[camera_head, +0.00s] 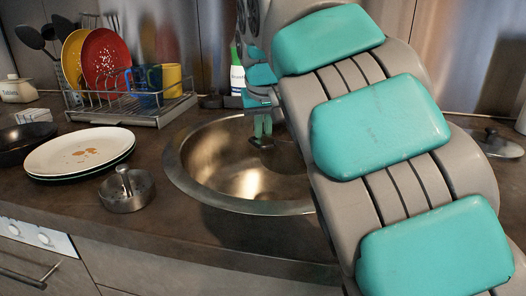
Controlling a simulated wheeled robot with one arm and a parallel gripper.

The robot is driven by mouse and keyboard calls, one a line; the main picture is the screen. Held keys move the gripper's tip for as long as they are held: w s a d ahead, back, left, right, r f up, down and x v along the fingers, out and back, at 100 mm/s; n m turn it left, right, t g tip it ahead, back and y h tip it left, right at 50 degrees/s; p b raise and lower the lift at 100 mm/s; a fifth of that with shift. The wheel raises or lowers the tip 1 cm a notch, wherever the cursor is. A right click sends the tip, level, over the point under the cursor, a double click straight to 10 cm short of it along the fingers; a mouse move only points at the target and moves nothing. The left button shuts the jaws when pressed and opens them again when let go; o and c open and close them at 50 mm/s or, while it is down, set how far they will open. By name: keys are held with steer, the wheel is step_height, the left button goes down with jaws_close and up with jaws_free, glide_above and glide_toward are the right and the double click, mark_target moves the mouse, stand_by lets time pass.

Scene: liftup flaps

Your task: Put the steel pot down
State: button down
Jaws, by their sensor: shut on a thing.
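My gripper (262,128) is over the sink, its green fingers pointing down. It is shut on a small dark piece at its fingertips, which I take to be part of the steel pot (261,143). The rest of the pot cannot be made out; my arm covers the area to the right. I cannot tell whether the held thing touches the sink.
The round steel sink (185,178) is set into the dark countertop (185,236). A small steel container (127,192) and white plates (80,152) stand at its left. A dish rack (160,114) is behind. A lidded pan (495,144) is at right. Counter is clear between container and sink.

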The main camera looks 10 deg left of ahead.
mark_target(263, 158)
steer(key=shift+f, duration=1.8)
steer(key=shift+f+b, duration=0.4)
steer(key=shift+f, duration=0.25)
steer(key=c, duration=1)
jaws_free()
steer(key=shift+r+p, duration=0.55)
steer(key=shift+r, duration=0.15)
steer(key=v, duration=1.1)
steer(key=shift+r, duration=0.4)
